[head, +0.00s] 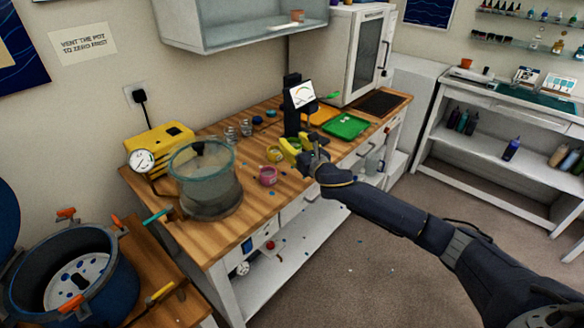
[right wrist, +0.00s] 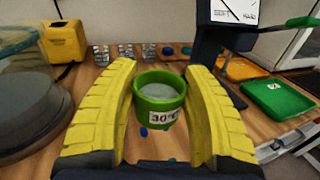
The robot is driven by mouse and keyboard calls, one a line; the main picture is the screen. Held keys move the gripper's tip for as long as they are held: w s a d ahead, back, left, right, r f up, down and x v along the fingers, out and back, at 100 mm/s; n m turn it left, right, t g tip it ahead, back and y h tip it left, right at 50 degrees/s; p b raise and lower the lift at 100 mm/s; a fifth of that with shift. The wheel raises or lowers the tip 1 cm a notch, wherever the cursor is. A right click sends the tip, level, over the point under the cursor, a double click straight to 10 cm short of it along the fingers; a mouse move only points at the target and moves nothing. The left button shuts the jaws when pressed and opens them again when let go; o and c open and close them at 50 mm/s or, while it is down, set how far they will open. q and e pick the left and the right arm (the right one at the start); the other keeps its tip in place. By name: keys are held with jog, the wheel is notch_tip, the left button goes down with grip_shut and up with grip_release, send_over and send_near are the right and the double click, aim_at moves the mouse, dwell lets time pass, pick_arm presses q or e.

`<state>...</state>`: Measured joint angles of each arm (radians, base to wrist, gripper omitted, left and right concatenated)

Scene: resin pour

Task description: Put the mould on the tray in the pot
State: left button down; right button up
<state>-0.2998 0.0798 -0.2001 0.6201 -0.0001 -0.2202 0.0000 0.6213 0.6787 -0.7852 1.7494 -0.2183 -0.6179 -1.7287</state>
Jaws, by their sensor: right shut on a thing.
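The open blue pot (head: 72,282) with orange clamps stands low at the left in the head view. A pale perforated plate (head: 78,278) lies inside it. A green tray (head: 347,125) lies on the bench, with an orange tray (head: 322,114) beside it. I cannot make out a mould on either tray. My right gripper (head: 285,150) is shut on a small green cup (right wrist: 159,92) marked "30". The cup is upright between the yellow fingers and holds something greyish. I cannot tell whether it touches the bench. My left gripper is not in view.
A glass vacuum chamber (head: 207,182) stands near the yellow pump (head: 160,140). Small jars (head: 231,133) stand further back. Small blue bits dot the bench.

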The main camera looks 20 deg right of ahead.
jog(key=shift+f, duration=5.1)
jog(key=shift+f, duration=0.1)
jog(key=o, duration=1.3)
